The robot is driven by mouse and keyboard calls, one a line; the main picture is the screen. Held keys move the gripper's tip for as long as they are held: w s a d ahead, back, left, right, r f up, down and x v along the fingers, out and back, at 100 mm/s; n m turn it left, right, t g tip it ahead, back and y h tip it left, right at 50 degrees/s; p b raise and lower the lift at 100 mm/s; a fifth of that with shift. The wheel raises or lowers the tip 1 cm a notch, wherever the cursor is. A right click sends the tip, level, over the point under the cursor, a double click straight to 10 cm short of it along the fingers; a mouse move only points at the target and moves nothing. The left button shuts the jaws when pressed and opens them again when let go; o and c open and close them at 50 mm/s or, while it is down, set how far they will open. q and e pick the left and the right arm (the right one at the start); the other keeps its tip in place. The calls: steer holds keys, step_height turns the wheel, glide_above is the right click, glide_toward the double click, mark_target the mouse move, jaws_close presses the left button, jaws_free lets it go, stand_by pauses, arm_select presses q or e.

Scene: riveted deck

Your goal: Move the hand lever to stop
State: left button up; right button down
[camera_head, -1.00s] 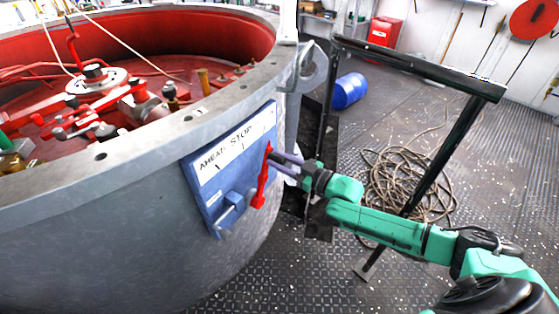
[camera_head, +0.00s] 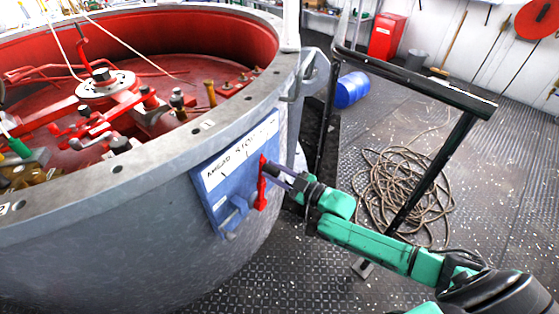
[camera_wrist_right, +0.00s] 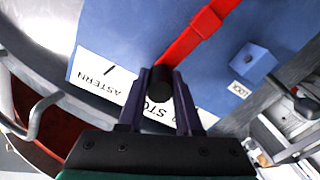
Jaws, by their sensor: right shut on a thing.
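The red hand lever (camera_head: 262,186) sits on a blue panel (camera_head: 222,193) fixed to the grey drum's side. A white label (camera_head: 218,170) along the panel's top reads AHEAD, STOP and a partly hidden third word. In the right wrist view that word reads ASTERN. My right gripper (camera_head: 273,171) is shut on the lever's dark knob, which shows between its fingers in the right wrist view (camera_wrist_right: 160,82). There the knob and fingers cover part of STOP; the exact mark the lever points at is unclear. My left gripper is out of view.
A blue block (camera_wrist_right: 250,58) stands by a LOCK label on the panel. A black rail (camera_head: 420,84) stands right of the drum, close to my right arm. Coiled rope (camera_head: 400,192) and a blue barrel (camera_head: 350,90) lie on the deck behind.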

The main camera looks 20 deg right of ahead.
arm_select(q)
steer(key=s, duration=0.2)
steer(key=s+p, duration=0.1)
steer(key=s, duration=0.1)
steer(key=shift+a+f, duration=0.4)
arm_select(e)
steer(key=s+a, duration=0.1)
steer(key=a+n, duration=0.1)
steer(key=shift+s+a+n, duration=0.3)
steer(key=shift+s, duration=0.1)
steer(key=c, duration=0.6)
jaws_free()
steer(key=shift+d, duration=0.1)
steer(key=shift+d, duration=0.1)
